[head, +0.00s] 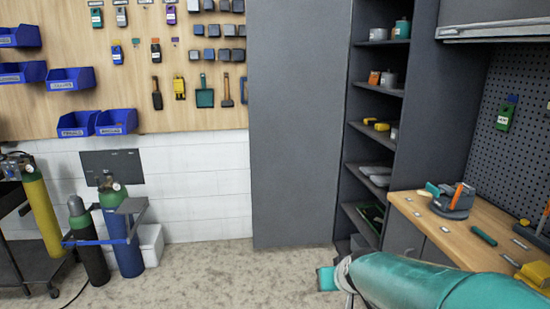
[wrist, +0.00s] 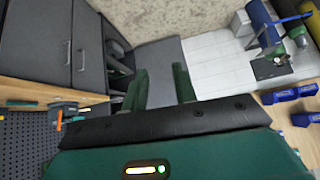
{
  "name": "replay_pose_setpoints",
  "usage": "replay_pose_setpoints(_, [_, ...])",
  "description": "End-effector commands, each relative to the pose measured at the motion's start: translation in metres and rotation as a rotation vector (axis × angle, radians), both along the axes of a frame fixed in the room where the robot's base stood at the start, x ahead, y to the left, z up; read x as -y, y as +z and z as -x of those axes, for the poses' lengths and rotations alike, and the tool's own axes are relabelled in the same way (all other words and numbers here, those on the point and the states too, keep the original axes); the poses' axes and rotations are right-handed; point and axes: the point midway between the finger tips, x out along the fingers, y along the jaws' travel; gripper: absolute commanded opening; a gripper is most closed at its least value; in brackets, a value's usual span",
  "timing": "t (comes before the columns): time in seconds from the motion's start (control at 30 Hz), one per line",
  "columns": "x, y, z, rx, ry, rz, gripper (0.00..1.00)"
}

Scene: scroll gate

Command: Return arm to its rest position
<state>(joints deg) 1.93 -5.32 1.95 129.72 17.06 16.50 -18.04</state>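My arm (head: 440,283) is teal and reaches in from the lower right of the head view, in front of the wooden workbench. A small teal piece of it shows at its left end, low over the floor. In the wrist view my gripper (wrist: 161,86) shows two dark green fingers standing apart. The gap between them is empty, with a grey surface behind. The wrist picture is strongly turned, with the floor near the top. I cannot make out the fingers in the head view.
The workbench (head: 463,239) at right carries a grey and orange tool (head: 454,201). Open shelves (head: 373,145) stand beside the tall grey cabinet panel (head: 296,125). Gas cylinders (head: 122,237) on carts stand at left. Blue bins (head: 116,122) hang on the wall. The floor (head: 220,270) in the middle is clear.

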Motion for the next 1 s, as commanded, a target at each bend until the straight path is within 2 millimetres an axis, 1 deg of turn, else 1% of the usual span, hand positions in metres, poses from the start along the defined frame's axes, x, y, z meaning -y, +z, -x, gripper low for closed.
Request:
replay_pose_setpoints(0.03, [-0.001, 0.014, 0.018, -0.007, 0.007, -0.001, 0.28])
replay_pose_setpoints(0.17, [-0.003, 0.035, 0.063, -0.05, 0.012, 0.0, 0.28])
replay_pose_setpoints(0.2, [-0.002, 0.04, 0.078, -0.064, 0.01, 0.001, 0.28])
replay_pose_setpoints(0.27, [-0.001, 0.047, 0.1, -0.085, 0.005, 0.005, 0.28])
replay_pose_setpoints(0.4, [0.005, 0.058, 0.151, -0.132, -0.015, 0.021, 0.28])
replay_pose_setpoints(0.53, [0.011, 0.061, 0.192, -0.171, -0.044, 0.037, 0.28])
replay_pose_setpoints(0.6, [0.014, 0.061, 0.206, -0.187, -0.057, 0.043, 0.28])
replay_pose_setpoints(0.7, [0.017, 0.06, 0.218, -0.201, -0.069, 0.05, 0.28])
replay_pose_setpoints(0.8, [0.018, 0.06, 0.221, -0.205, -0.073, 0.05, 0.28])
replay_pose_setpoints(1.0, [0.017, 0.06, 0.22, -0.205, -0.072, 0.051, 0.28])
